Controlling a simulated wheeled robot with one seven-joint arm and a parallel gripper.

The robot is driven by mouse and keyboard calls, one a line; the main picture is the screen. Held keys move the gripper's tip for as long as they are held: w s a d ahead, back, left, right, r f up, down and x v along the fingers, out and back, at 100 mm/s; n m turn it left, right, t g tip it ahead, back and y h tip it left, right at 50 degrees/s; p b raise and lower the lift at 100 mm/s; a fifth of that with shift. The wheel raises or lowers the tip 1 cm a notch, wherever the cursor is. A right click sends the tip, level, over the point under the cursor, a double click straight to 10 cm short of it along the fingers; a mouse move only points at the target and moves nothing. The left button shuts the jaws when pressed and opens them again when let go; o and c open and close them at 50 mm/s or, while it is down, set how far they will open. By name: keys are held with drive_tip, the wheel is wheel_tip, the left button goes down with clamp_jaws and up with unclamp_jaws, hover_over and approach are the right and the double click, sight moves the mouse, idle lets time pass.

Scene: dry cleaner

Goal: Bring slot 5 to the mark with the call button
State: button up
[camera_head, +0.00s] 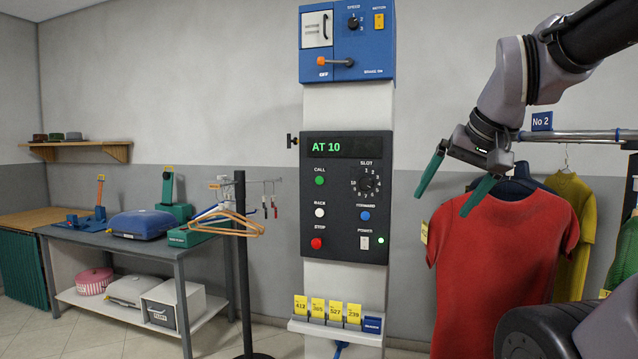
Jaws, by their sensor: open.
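The dark control panel (347,197) is on the white column in the middle. Its green display (332,148) reads "AT 10". The green call button (320,180) is at the panel's left, under the word CALL. The slot dial (367,184) is at the right, ringed by numbers; I cannot tell which number it points to. My gripper (441,206) is open and empty, right of the panel, with its two green fingers pointing down and left. It appears apart from the panel. A red shirt (500,265) hangs behind and below it. I cannot make out slot 5 or the mark.
The panel also has a white back button (319,212), blue forward button (364,215) and red stop button (316,243). A blue speed and brake box (347,40) is above; yellow tickets (334,312) sit below. A dark post (242,262) and workbench (167,249) stand left.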

clamp_jaws()
idle(1.6)
